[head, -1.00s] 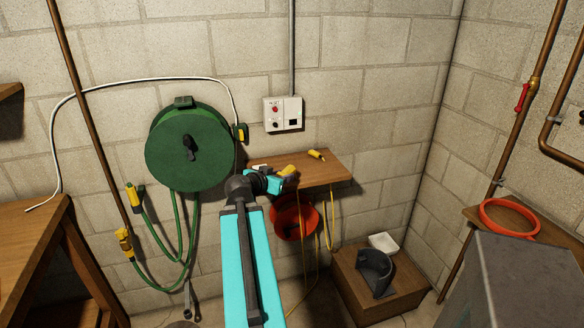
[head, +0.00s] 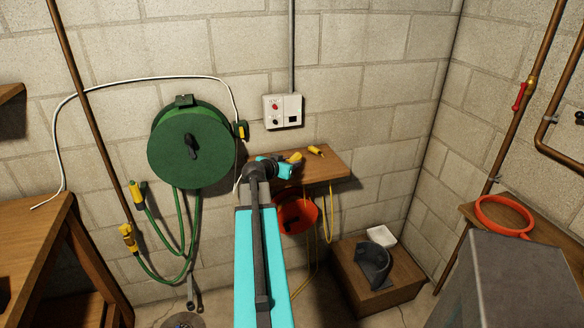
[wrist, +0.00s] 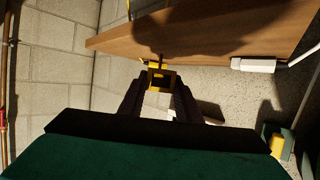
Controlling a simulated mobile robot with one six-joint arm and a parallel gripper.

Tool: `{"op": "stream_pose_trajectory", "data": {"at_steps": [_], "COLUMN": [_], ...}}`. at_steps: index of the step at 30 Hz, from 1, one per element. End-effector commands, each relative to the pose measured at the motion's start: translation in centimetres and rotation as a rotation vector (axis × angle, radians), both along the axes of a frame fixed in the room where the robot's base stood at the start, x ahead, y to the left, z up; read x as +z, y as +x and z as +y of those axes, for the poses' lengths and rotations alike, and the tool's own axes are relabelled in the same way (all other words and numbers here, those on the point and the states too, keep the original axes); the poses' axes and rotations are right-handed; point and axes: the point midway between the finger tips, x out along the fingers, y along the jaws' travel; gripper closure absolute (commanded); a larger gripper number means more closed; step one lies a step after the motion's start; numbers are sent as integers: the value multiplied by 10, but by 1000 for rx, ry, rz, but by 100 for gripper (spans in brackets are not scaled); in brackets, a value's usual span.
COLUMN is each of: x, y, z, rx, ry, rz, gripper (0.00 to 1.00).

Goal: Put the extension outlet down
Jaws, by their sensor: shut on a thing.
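The extension outlet is a small yellow block with a square dark opening (wrist: 158,71). In the wrist view my gripper (wrist: 158,88) is shut on it, with dark fingers on either side. In the head view my gripper (head: 292,161) is at the wooden shelf (head: 325,165), with yellow showing at its tip. A second yellow piece, likely a plug (head: 315,151), lies on the shelf to the right. In the wrist view the shelf (wrist: 200,32) fills the top, close behind the outlet. I cannot tell whether the outlet touches it.
A grey switch box (head: 283,111) is on the wall above the shelf. A green hose reel (head: 190,150) hangs left. An orange bucket (head: 297,215) and yellow cords (head: 331,205) are below the shelf. A wooden box (head: 375,285) stands on the floor at right.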

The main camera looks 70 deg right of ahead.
Motion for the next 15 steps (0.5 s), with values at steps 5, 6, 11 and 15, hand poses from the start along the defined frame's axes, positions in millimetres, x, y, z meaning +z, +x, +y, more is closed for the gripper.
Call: {"op": "stream_pose_trajectory", "data": {"at_steps": [5, 6, 11, 15], "x": [0, 0, -1, -1], "y": [1, 1, 1, 1], "z": [-9, -10, -9, -10], "rx": [0, 0, 0, 0], "ry": [0, 0, 0, 0], "rz": [0, 0, 0, 0], "gripper": [91, 91, 91, 91]}}
